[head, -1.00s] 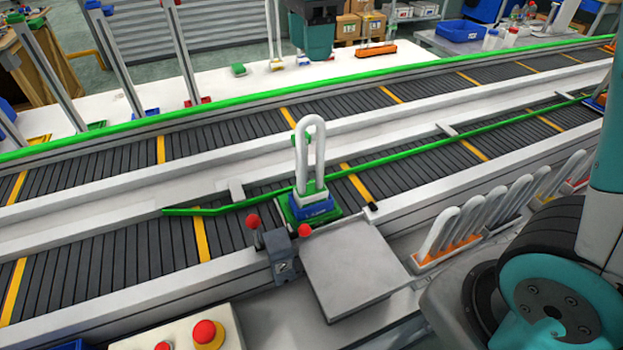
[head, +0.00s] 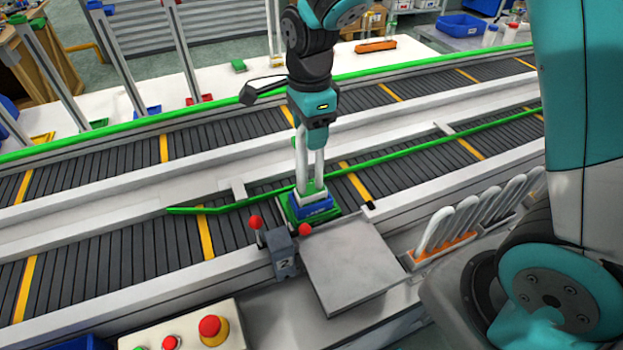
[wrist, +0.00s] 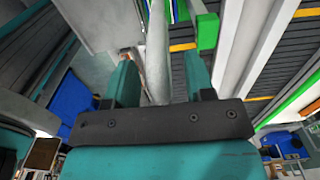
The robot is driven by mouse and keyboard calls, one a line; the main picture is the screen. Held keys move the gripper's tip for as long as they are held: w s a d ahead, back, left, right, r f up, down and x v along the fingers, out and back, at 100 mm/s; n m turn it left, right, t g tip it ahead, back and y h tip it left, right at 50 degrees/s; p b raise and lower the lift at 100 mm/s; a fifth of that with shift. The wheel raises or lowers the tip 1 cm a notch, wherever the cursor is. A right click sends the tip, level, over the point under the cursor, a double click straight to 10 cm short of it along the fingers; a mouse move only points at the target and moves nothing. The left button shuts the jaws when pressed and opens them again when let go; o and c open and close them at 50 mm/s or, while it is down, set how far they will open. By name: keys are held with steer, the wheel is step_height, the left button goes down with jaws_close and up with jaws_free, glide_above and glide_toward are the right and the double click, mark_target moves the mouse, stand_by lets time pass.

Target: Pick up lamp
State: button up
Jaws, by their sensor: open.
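The lamp is a white U-shaped tube (head: 310,165) standing upright in a blue and green base (head: 312,206) on the near conveyor. Its upper end is hidden behind my gripper (head: 313,150) in the head view. My gripper points down over the tube from above. In the wrist view the open fingers (wrist: 160,82) show as teal tips, one on each side of a white tube (wrist: 158,50). The fingers look apart from the tube, with a gap on at least one side.
A grey plate (head: 352,262) lies in front of the base, beside a block with red-knobbed levers (head: 284,258). More white U-tubes stand in an orange rack (head: 445,250) at right. A green rail (head: 400,157) runs behind the lamp. A button box (head: 190,330) is at front left.

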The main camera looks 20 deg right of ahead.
jaws_close()
steer(key=shift+r, duration=0.1)
stand_by(0.3)
